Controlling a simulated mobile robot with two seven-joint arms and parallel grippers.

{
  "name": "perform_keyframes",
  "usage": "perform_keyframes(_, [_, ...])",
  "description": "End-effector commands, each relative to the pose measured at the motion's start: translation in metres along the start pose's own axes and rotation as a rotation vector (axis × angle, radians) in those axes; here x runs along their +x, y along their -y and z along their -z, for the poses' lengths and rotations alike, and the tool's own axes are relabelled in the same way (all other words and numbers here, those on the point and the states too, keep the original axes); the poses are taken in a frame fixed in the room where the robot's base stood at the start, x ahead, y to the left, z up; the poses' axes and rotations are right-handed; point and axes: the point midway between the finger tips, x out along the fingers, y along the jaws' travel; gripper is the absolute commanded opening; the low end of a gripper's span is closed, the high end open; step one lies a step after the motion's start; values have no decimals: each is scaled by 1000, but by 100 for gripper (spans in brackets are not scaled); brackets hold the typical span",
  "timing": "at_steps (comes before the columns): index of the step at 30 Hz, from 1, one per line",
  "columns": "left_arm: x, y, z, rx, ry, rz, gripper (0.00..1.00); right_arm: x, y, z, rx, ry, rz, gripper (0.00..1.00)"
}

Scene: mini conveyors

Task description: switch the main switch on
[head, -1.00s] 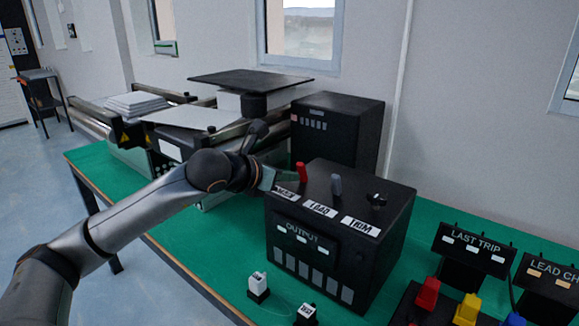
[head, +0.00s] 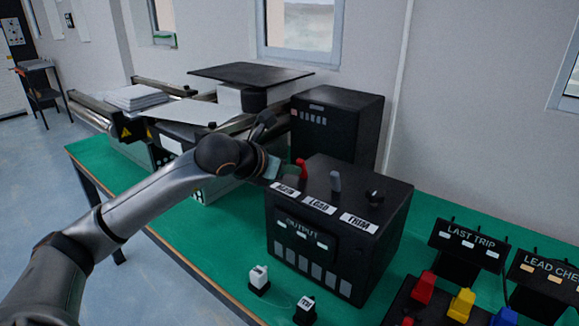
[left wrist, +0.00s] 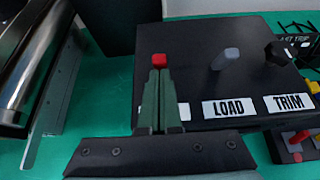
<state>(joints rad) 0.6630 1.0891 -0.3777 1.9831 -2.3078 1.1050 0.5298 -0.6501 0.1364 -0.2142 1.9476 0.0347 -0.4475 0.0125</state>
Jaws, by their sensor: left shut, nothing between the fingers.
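The black control box (head: 345,250) stands on the green bench with a row of three controls on top. The main switch is the red lever (head: 302,169) at the left, behind the partly covered MAIN label (head: 286,190). It also shows in the left wrist view (left wrist: 158,60), directly beyond my fingertips. My left gripper (head: 288,178) is shut and empty, close to the lever on its left side. Its green fingers (left wrist: 159,75) hide the lever's lower part in the wrist view. I cannot tell whether they touch it. My right gripper is not in view.
A grey lever (head: 336,181) labelled LOAD and a black knob (head: 375,195) labelled TRIM sit right of the red lever. A tall black cabinet (head: 338,130) stands behind.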

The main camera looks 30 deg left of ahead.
Motion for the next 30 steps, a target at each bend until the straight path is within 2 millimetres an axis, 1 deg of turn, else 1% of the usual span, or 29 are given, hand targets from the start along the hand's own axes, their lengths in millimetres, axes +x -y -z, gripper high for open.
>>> perform_keyframes(1, [-1, 0, -3, -1, -8, 1, 0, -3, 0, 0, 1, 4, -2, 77])
perform_keyframes(8, [-1, 0, -6, -1, -50, -1, 0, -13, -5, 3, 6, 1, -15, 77])
perform_keyframes(14, [-2, 0, -13, -2, -117, 1, 0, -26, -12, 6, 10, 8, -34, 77])
perform_keyframes(17, [-2, 0, -18, -2, -172, 1, 0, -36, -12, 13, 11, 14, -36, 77])
perform_keyframes(21, [0, 1, -24, -3, -271, 1, 0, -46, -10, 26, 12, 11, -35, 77])
perform_keyframes(24, [4, 0, -22, 0, -279, 0, 0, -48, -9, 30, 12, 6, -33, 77])
perform_keyframes(30, [7, 0, -24, 0, -276, -1, 0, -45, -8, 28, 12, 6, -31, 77])
